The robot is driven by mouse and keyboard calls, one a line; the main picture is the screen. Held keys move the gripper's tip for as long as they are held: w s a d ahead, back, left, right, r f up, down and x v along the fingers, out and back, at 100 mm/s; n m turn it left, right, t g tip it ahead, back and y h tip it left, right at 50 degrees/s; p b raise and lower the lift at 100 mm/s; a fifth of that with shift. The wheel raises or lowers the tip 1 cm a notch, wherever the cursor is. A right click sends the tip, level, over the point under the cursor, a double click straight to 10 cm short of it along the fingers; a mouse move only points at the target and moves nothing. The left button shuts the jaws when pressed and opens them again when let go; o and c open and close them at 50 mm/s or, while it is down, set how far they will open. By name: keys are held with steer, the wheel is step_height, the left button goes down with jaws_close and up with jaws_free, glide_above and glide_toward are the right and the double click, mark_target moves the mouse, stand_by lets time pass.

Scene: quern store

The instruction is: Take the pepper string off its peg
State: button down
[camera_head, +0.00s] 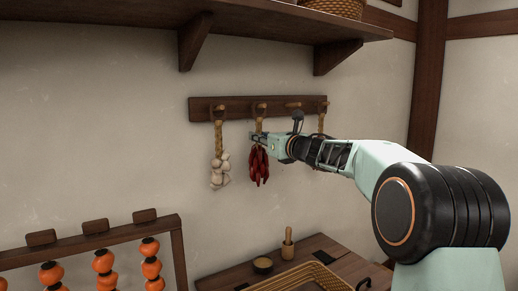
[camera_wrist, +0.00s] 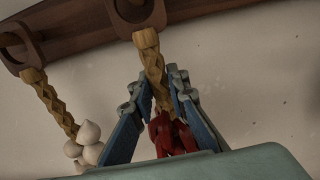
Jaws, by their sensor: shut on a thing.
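The pepper string is a bunch of red peppers (camera_head: 259,166) under a braided straw cord. It hangs at the second peg from the left on the dark wall rail (camera_head: 232,103). My gripper (camera_head: 256,138) is shut on the cord just above the peppers. In the wrist view the blue fingers of my gripper (camera_wrist: 160,105) stand on both sides of the braid, and the red peppers (camera_wrist: 168,135) show between them. The cord's top loop still appears around the peg (camera_wrist: 135,10). The lower peppers are hidden in the wrist view by my gripper's body.
A garlic string (camera_head: 219,170) hangs close on the left. Another braided cord (camera_head: 322,118) hangs at the right peg, partly behind my arm. A bracketed shelf (camera_head: 250,22) juts out above. Below, a table (camera_head: 225,279) holds a basket tray, bowl and mortar; a persimmon rack (camera_head: 100,240) stands lower left.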

steer(key=shift+r, duration=0.45)
steer(key=r+b+v, duration=0.1)
steer(key=b+v, duration=0.5)
steer(key=v, duration=1.2)
steer(key=shift+r, duration=0.4)
steer(key=shift+b+v, duration=0.8)
steer(key=shift+v, duration=2)
steer(key=shift+r, duration=0.2)
